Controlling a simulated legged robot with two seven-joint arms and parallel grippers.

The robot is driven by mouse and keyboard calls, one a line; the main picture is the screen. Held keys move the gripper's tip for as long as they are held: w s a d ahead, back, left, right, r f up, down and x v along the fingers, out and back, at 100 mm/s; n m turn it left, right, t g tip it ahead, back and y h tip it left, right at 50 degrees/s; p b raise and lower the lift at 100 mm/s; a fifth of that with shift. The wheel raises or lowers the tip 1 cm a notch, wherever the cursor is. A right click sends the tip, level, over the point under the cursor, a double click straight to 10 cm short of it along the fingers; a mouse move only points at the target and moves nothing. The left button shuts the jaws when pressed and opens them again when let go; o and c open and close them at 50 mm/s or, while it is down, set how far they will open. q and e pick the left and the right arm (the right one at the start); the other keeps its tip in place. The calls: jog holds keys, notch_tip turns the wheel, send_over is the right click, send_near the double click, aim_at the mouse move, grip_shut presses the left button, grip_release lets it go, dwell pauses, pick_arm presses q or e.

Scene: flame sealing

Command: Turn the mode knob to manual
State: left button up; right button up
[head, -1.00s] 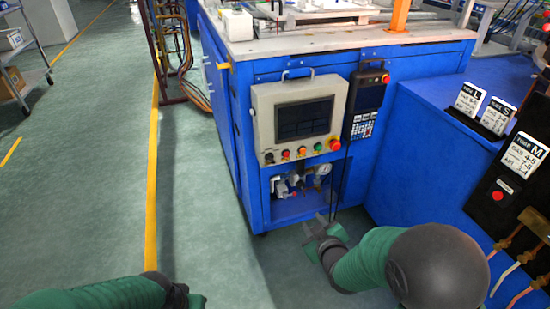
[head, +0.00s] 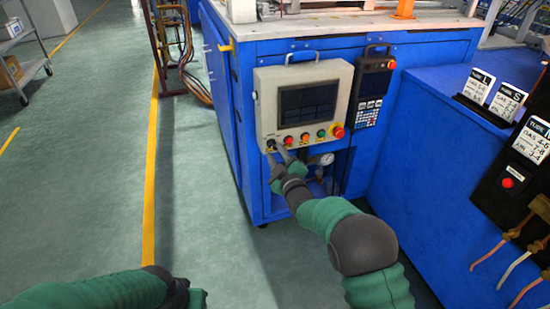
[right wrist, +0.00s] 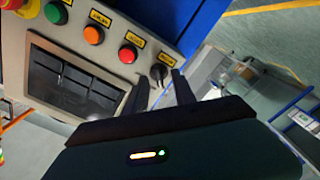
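The mode knob is the small black knob (head: 270,143) at the left end of the button row on the grey control panel (head: 262,100). It also shows in the right wrist view (right wrist: 158,71), on the panel's edge below a yellow label. My right gripper (head: 279,152) is at the panel's lower left, close to the knob. In the right wrist view its two dark fingers (right wrist: 161,85) are apart, with the knob between their tips; I cannot tell whether they touch it. My left gripper (head: 195,298) is low in the head view, far from the panel, its fingers unclear.
Red, orange and green buttons (head: 305,138) and a red emergency stop (head: 338,132) sit right of the knob. A pressure gauge (head: 327,159) is below the panel. A handheld pendant (head: 370,95) hangs at right.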

jog(key=shift+x, duration=0.8)
grip_shut()
